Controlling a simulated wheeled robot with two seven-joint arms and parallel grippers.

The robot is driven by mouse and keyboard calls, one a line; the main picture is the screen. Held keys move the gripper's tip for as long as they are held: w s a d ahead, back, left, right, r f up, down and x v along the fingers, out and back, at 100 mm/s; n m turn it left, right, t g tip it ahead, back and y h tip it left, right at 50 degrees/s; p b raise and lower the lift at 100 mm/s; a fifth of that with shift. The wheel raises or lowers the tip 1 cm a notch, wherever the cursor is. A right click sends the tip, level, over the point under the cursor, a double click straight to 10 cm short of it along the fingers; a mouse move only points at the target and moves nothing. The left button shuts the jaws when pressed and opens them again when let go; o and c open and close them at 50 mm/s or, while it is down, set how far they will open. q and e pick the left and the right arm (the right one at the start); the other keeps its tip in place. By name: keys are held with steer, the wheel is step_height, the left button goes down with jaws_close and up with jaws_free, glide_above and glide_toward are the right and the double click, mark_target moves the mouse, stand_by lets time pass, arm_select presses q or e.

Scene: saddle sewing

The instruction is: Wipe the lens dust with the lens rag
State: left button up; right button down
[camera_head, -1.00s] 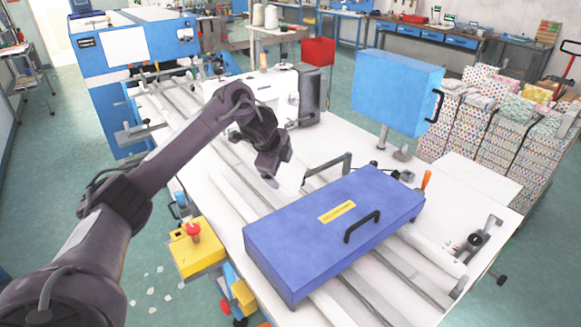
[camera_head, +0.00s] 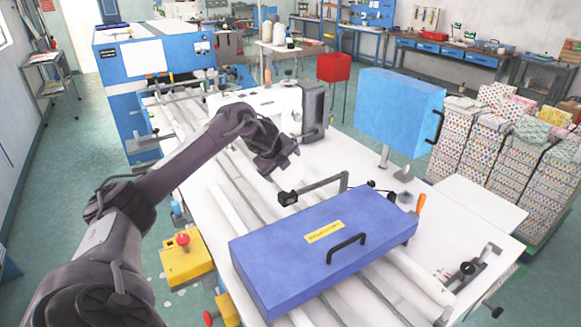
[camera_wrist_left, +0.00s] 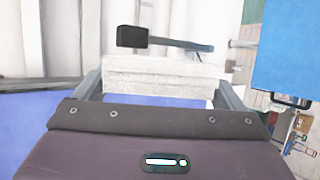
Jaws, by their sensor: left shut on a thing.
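My left gripper (camera_head: 283,158) hangs over the white machine table, beside the white sewing machine. In the left wrist view its fingers are on either side of a pale grey-white folded cloth, likely the lens rag (camera_wrist_left: 165,80), and it is shut on it. The rag cannot be made out in the head view. A black block (camera_head: 287,198) on the end of a grey bracket arm stands behind the blue lidded case; it also shows just beyond the rag in the left wrist view (camera_wrist_left: 132,37). It may house the lens. No dust can be made out. My right gripper is out of view.
The blue case (camera_head: 290,270) with a black handle lies across the rails in front. The white sewing machine (camera_head: 262,103) is behind my gripper. A blue box on a post (camera_head: 400,115) stands to the right.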

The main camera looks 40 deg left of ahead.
mark_target(281, 182)
arm_select(q)
step_height(281, 182, down, 3)
steer(key=shift+s+a+f+b, duration=0.1)
steer(key=shift+b, duration=1.15)
step_height(281, 182, down, 4)
steer(key=b, duration=0.4)
step_height(281, 182, down, 6)
steer(key=b, duration=0.3)
steer(key=shift+f+b, duration=0.2)
steer(key=shift+b, duration=0.15)
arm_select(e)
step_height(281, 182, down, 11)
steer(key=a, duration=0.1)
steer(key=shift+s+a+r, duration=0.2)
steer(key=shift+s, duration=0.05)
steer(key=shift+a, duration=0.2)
arm_select(q)
steer(key=shift+w+a, duration=0.3)
steer(key=shift+a, duration=0.25)
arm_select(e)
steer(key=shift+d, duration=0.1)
arm_select(q)
steer(key=shift+r, duration=0.1)
